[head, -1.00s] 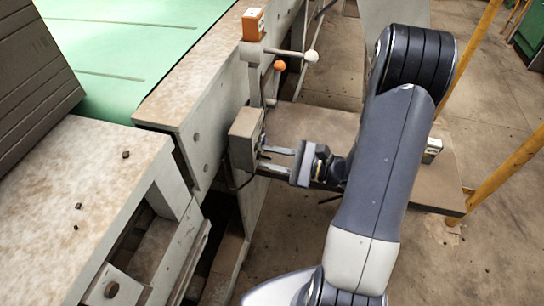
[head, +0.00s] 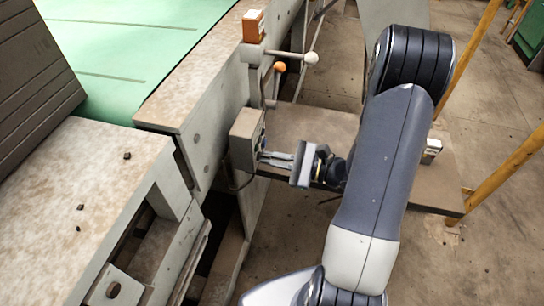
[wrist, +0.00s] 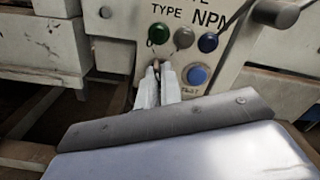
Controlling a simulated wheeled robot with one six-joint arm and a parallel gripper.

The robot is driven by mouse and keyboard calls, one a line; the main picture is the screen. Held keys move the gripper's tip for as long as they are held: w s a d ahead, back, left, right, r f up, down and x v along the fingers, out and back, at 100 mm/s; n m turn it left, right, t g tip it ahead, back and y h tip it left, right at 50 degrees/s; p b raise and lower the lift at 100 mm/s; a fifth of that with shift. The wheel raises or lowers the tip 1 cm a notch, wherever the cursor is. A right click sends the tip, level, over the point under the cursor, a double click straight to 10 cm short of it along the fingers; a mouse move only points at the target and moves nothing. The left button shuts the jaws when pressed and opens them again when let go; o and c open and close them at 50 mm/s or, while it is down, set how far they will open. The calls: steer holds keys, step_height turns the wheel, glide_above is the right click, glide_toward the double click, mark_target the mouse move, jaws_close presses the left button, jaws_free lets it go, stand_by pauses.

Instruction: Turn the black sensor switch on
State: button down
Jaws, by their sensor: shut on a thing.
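The sensor box (head: 244,133) is a grey box on the side of the machine frame. Its face (wrist: 232,62) in the wrist view carries the lettering "TYPE NPN", a "0" mark and several round coloured parts. My gripper (head: 263,156) reaches the box from the right in the head view. In the wrist view my gripper (wrist: 157,70) has its fingertips close together below the "0" mark, shut on the small sensor switch. The switch (wrist: 156,64) is mostly hidden between the fingertips, so its position cannot be read.
Yellow rails (head: 505,165) stand at right.

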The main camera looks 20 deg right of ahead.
steer(key=m+p, duration=0.7)
steer(key=m, duration=0.4)
steer(key=shift+m, duration=0.3)
stand_by(0.3)
steer(key=c, duration=1.6)
jaws_free()
steer(key=v, duration=1)
steer(key=shift+s+d+b, duration=0.2)
steer(key=shift+d+b, duration=0.15)
steer(key=shift+b, duration=0.1)
steer(key=shift+f, duration=0.1)
